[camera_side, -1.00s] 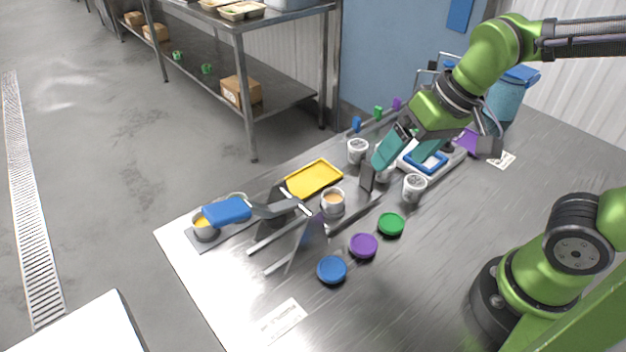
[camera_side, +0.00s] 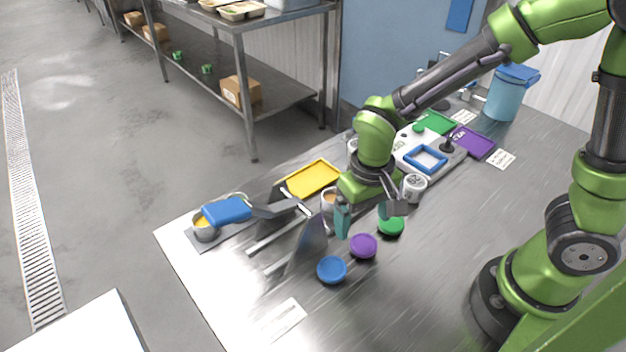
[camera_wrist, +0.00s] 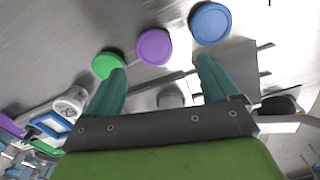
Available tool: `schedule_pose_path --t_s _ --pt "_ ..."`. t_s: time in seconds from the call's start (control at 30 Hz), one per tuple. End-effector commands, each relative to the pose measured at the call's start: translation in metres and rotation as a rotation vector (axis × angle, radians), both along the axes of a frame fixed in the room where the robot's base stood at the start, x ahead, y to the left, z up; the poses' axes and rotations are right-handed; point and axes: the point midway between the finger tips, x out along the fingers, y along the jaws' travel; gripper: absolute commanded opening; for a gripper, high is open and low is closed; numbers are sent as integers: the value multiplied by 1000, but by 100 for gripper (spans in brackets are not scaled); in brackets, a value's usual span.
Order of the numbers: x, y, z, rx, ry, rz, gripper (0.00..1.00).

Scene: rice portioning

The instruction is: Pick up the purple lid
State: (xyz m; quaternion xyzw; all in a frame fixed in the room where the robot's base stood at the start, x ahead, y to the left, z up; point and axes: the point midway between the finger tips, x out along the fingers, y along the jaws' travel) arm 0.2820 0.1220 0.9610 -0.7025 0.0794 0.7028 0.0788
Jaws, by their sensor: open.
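The purple lid (camera_side: 363,246) lies flat on the steel table, between the blue lid (camera_side: 332,270) and the green lid (camera_side: 390,225). My gripper (camera_side: 366,228) is open and empty, above the table just behind the row of lids in the side view. In the wrist view the purple lid (camera_wrist: 154,47) lies beyond the fingertips, roughly centred between them. The wrist view also shows my open gripper (camera_wrist: 158,72), the green lid (camera_wrist: 108,64) by the left finger and the blue lid (camera_wrist: 210,23) beyond the right finger. The gripper does not touch the purple lid.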

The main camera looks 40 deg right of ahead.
Motion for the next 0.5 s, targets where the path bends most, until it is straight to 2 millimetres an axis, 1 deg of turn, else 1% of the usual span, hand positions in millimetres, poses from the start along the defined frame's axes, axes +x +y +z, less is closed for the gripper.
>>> schedule_pose_path --t_s 0.03,0.27,0.43,0.5 --pt "-1 0 -7 -1 4 -1 88" --pt "-1 -2 -23 -1 1 0 88" --pt "-5 -8 -48 -2 6 -1 88" --pt "-5 -7 -58 -1 4 -1 88"
